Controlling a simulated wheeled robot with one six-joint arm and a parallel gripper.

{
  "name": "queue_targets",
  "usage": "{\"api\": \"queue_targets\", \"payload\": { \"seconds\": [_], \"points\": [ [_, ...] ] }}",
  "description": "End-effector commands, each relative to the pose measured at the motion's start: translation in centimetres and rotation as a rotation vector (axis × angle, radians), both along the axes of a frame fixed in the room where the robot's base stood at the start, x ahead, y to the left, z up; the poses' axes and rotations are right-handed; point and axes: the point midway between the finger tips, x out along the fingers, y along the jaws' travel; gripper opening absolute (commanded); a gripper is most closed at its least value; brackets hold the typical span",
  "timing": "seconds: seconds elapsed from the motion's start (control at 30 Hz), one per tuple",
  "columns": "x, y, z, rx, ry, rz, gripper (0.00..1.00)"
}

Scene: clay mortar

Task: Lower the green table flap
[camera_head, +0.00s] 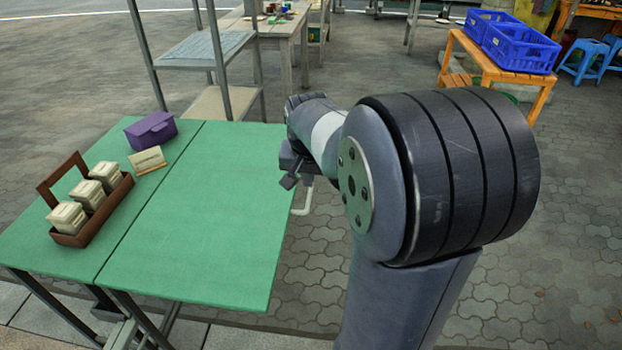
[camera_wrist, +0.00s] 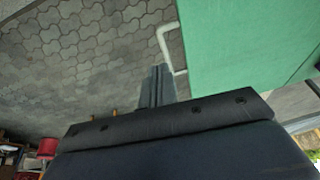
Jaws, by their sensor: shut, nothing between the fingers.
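The green table flap (camera_head: 205,210) is the right part of the green table top. It lies level with the fixed part (camera_head: 62,258), with a seam between them. A pale bent handle (camera_head: 304,200) sticks out at the flap's right edge; it also shows in the wrist view (camera_wrist: 165,40), beside the flap (camera_wrist: 245,45). My gripper (camera_head: 289,182) is at the flap's right edge, near the handle and partly hidden by my arm. In the wrist view its fingers (camera_wrist: 158,82) are shut and empty, with the handle just beyond and to their right.
On the fixed part stand a brown wooden carrier (camera_head: 75,240) with pale blocks, a purple box (camera_head: 150,129) and a small card (camera_head: 148,160). A metal shelf (camera_head: 215,45) stands behind the table. Blue crates (camera_head: 520,48) sit on a wooden table. Paving right of the flap is open.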

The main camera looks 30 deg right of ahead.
Motion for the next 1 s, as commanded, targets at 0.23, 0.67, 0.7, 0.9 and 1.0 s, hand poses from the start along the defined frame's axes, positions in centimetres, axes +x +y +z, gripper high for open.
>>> {"api": "queue_targets", "payload": {
  "seconds": [0.23, 0.67, 0.7, 0.9, 1.0],
  "points": [
    [1.5, -0.7, -5.6, 0.001, 0.005, 0.001, 0.00],
    [3.0, -0.8, -11.4, -0.001, 0.003, 0.003, 0.00],
    [3.0, -0.8, -11.5, -0.001, 0.003, 0.003, 0.00],
    [3.1, -0.7, -11.6, -0.001, 0.002, 0.002, 0.00],
    [3.1, -0.7, -11.6, -0.001, 0.002, 0.002, 0.00]
  ]
}}
